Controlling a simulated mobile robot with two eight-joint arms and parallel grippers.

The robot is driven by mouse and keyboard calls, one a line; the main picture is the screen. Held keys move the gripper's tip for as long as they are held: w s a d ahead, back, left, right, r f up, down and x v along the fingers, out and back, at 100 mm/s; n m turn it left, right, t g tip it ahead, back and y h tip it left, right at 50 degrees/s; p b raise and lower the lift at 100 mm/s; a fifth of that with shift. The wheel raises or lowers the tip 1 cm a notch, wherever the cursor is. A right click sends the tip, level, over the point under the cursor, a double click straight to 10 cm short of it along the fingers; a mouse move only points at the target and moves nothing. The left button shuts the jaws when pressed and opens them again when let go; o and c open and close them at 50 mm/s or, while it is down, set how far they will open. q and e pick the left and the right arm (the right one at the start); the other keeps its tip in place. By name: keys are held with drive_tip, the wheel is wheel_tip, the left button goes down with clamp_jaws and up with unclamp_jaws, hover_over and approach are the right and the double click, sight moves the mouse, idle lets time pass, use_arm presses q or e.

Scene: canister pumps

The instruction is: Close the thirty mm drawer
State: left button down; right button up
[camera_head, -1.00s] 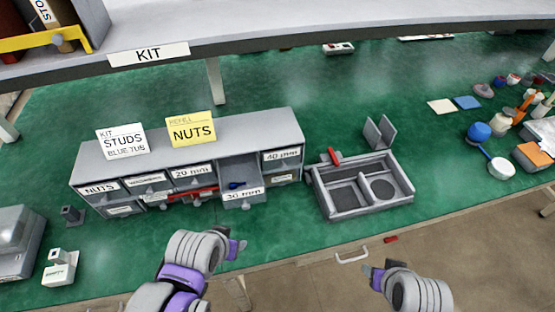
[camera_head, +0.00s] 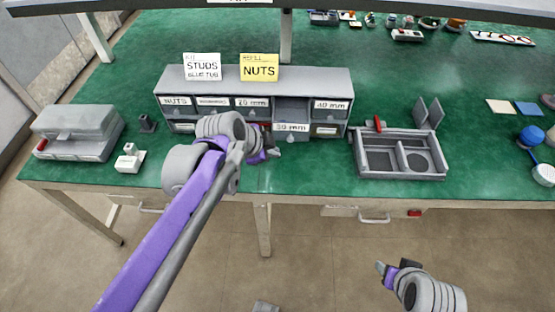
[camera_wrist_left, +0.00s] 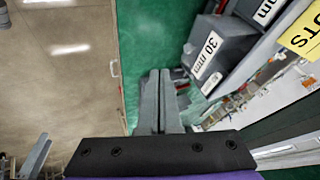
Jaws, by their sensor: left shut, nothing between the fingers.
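The 30 mm drawer (camera_head: 291,128) is in the grey drawer cabinet (camera_head: 310,78) and is pulled out, with its compartment open at the top. In the left wrist view, the same drawer (camera_wrist_left: 212,50) juts out at the upper right, its label facing the fingers' side. My left gripper (camera_head: 272,153) is low in front of the cabinet, just left of and below that drawer. In the left wrist view its fingers (camera_wrist_left: 158,97) are together and empty, apart from the drawer front. My right gripper (camera_head: 384,270) is off the table at the lower right; its jaw opening is unclear.
A grey divided tray (camera_head: 400,175) with a red-handled part stands right of the cabinet. STUDS (camera_head: 202,67) and NUTS (camera_head: 259,67) cards stand on top. A grey case (camera_head: 78,130) is at the left. The green table (camera_head: 300,178) is clear in front of the drawer.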

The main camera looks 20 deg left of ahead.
use_arm(q)
drive_tip(key=w+f, duration=0.7)
drive_tip(key=w, duration=0.3)
drive_tip(key=shift+d+f+m+b, duration=0.3)
drive_tip(key=shift+d+f+m, duration=0.05)
drive_tip(key=shift+m, duration=0.05)
use_arm(e)
drive_tip(key=shift+s+f, duration=0.3)
drive_tip(key=shift+f, duration=0.1)
use_arm(q)
drive_tip(key=shift+s, duration=0.1)
